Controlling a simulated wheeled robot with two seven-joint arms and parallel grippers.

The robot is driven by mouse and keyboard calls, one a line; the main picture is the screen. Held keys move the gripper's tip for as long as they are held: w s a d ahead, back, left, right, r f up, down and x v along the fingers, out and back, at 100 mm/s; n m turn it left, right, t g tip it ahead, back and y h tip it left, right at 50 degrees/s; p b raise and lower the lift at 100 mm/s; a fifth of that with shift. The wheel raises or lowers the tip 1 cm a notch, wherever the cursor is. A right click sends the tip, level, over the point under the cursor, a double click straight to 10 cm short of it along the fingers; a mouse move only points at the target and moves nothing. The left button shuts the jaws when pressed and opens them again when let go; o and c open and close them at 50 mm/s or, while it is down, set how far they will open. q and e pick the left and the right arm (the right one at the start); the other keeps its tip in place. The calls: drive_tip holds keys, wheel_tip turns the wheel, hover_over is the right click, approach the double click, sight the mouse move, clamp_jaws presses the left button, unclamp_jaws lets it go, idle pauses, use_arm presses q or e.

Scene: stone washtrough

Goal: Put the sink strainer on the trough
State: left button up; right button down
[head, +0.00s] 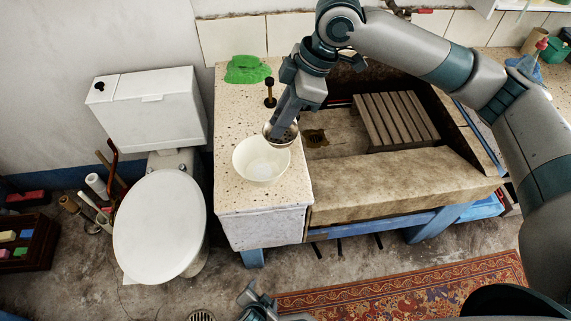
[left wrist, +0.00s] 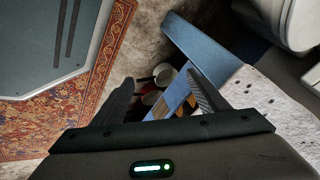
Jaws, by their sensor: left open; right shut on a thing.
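The sink strainer (head: 287,137), a small round metal cup with holes, is in my right gripper (head: 283,122) just above the back right rim of a white bowl (head: 262,161). The gripper points down and is shut on it, hiding part of it; I cannot tell if the strainer touches the bowl. The stone trough (head: 400,178) lies to the right, with a dark brass-coloured drain (head: 316,138) in its floor. My left gripper (head: 258,298) is low in front of the trough, open and empty; its spread fingers also show in the left wrist view (left wrist: 162,100).
A slatted wooden rack (head: 397,119) fills the trough's right part. A green cloth (head: 246,69) and a dark tap (head: 269,91) are behind the bowl. A toilet (head: 160,225) stands left. A patterned rug (head: 400,290) lies in front.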

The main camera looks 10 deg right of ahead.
use_arm(q)
drive_tip(key=w+d+r+m+t, duration=0.1)
drive_tip(key=w+d+r, duration=0.2)
drive_tip(key=d+r, duration=0.3)
drive_tip(key=w+d+r+m+t, duration=0.1)
drive_tip(key=w+d+r+t, duration=0.2)
drive_tip(key=r, duration=0.4)
drive_tip(key=n+t, duration=0.6)
drive_tip(key=n, duration=0.2)
approach(283, 137)
wheel_tip(283, 137, up, 4)
drive_tip(key=s, duration=0.2)
drive_tip(key=shift+d+f+y, duration=0.25)
drive_tip(key=shift+y, duration=0.15)
drive_tip(key=shift+w, duration=0.1)
drive_tip(key=w+f, duration=0.1)
drive_tip(key=w, duration=0.6)
drive_tip(key=w+f, duration=0.1)
drive_tip(key=w, duration=0.3)
drive_tip(key=shift+w+d+f, duration=0.3)
drive_tip(key=shift+c, duration=0.5)
